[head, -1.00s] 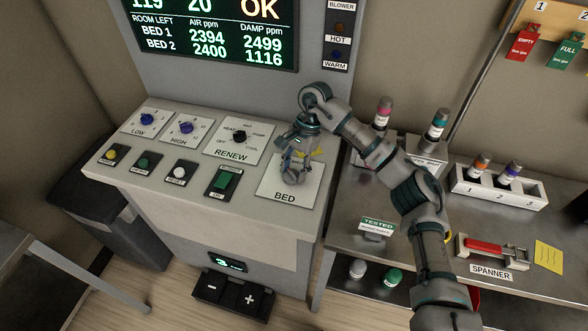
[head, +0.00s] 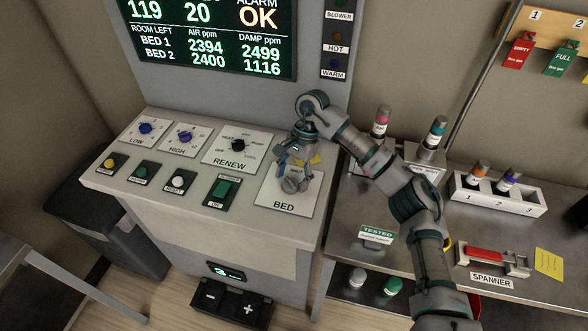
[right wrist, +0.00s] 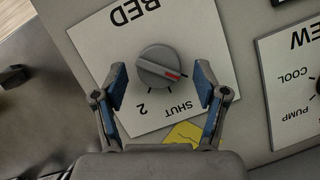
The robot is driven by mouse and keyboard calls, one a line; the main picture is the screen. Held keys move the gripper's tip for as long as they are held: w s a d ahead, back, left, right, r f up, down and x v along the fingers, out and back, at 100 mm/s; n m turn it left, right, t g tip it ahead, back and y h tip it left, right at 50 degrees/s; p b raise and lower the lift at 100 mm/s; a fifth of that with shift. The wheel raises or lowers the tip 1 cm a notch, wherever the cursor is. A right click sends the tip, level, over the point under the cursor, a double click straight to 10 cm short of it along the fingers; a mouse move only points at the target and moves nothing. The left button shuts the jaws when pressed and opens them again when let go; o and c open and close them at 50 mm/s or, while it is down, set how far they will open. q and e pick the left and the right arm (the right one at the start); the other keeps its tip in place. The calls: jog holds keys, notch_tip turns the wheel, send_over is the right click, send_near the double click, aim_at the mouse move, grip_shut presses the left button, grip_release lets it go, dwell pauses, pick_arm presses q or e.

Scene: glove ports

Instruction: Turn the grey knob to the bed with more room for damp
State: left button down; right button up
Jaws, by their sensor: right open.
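The grey knob (head: 292,185) is on the white BED plate (head: 270,197) at the right end of the console. In the right wrist view the knob (right wrist: 158,64) has a red mark pointing right and slightly down. SHUT and 2 are printed near it; no 1 is visible. My right gripper (right wrist: 160,80) is open, its blue-padded fingers on either side of the knob with gaps showing. In the head view my right gripper (head: 296,162) is at the knob. The display (head: 210,45) reads room left, damp: bed 1 2499, bed 2 1116. My left gripper is out of view.
The RENEW dial (head: 238,145) is left of the BED plate. A yellow note (right wrist: 183,134) lies by the plate's edge in the wrist view. The green switch (head: 222,188) and several buttons line the console front. A steel bench (head: 410,240) with a spanner stands right.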

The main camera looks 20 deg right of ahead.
jog(key=v, duration=1.1)
jog(key=shift+r, duration=0.3)
jog(key=shift+w+r, duration=0.1)
jog(key=shift+w, duration=0.05)
